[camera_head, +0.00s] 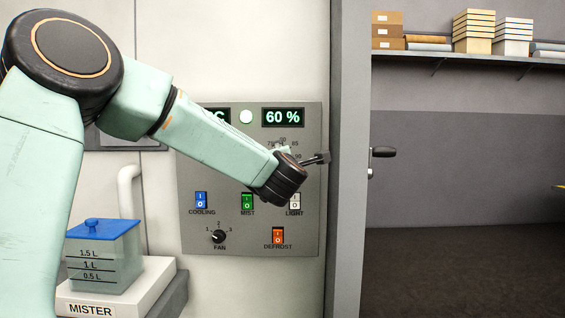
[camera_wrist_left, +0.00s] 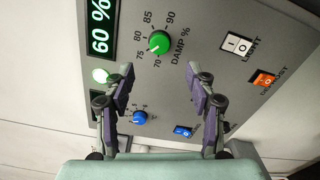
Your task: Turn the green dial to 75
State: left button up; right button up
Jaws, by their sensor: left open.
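The green dial (camera_wrist_left: 159,43), labelled DAMP %, sits on the grey control panel (camera_wrist_left: 190,20) in the left wrist view. Its scale runs from 70 to 90, and its pale pointer mark appears to be toward the 70 end. In the head view my gripper and wrist mostly hide the dial. The lit display (camera_head: 283,117) reads 60 %. My left gripper (camera_wrist_left: 161,84) is open and empty, its two fingers spread in front of the panel. The dial lies beyond the fingertips, between their lines. In the head view this gripper (camera_head: 305,157) is over the dial's area. My right gripper is not in view.
Below the dial are the blue cooling switch (camera_head: 201,200), green mist switch (camera_head: 247,201), white light switch (camera_head: 295,201), orange defrost switch (camera_head: 278,235) and black fan knob (camera_head: 219,236). A mister tank (camera_head: 103,258) stands lower left. A door frame (camera_head: 347,230) borders the panel's right.

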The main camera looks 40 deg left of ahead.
pick_arm(q)
jog(key=shift+v, duration=1.2)
